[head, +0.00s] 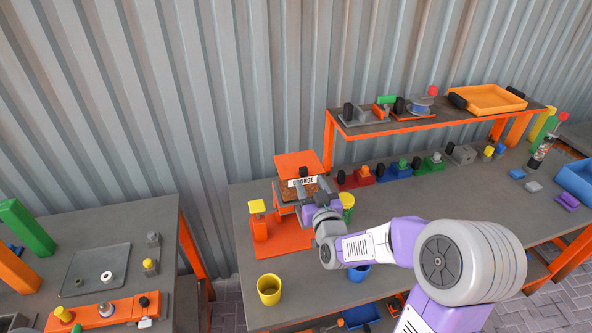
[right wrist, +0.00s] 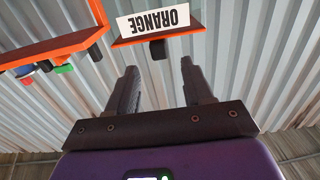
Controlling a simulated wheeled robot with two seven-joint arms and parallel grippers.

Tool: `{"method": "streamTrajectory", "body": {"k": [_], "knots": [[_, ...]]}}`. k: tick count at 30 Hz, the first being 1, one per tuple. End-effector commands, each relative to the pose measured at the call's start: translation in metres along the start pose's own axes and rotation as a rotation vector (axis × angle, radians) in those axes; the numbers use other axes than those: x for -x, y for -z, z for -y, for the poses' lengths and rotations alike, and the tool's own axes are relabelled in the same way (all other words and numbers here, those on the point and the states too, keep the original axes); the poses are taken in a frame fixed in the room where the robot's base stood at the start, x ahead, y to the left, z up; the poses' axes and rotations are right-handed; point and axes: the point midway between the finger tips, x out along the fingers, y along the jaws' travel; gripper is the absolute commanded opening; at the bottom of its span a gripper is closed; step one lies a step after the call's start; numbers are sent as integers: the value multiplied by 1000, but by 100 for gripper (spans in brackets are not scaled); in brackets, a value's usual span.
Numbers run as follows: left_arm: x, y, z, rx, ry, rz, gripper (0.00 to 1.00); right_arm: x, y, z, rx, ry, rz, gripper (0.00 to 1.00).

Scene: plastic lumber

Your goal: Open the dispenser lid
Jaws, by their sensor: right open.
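The orange dispenser (head: 276,229) stands on the middle workbench. Its orange lid (head: 298,160) is tilted up at the back, and brown contents show in the hopper below. The lid has a small black knob and a white "ORANGE" label (head: 302,182); the lid edge (right wrist: 125,42), knob (right wrist: 157,50) and upside-down label also show in the right wrist view. My right gripper (head: 318,190) is at the dispenser's front right; its fingers (right wrist: 160,78) are apart with nothing between them, and the knob appears beyond their tips. My left gripper is not in view.
A yellow cup (head: 268,290) stands at the bench's front left, and a yellow-green cup (head: 347,201) stands right of the dispenser. A blue cup (head: 358,272) is partly hidden by my arm. A raised orange-edged shelf (head: 440,117) holds parts and a tray. The corrugated wall is close behind.

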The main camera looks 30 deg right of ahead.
Motion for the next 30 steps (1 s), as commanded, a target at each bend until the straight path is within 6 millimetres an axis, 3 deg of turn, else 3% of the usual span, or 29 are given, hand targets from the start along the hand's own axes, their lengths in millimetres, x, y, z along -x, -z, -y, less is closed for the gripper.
{"method": "streamTrajectory", "body": {"k": [15, 27, 30], "knots": [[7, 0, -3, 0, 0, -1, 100, -65, 2, 0, 0, 0, -2, 51], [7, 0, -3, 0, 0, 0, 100, -74, 1, 0, 0, 0, -1, 51], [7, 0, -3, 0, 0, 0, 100, -74, 1, 0, 0, 0, -1, 39]]}}
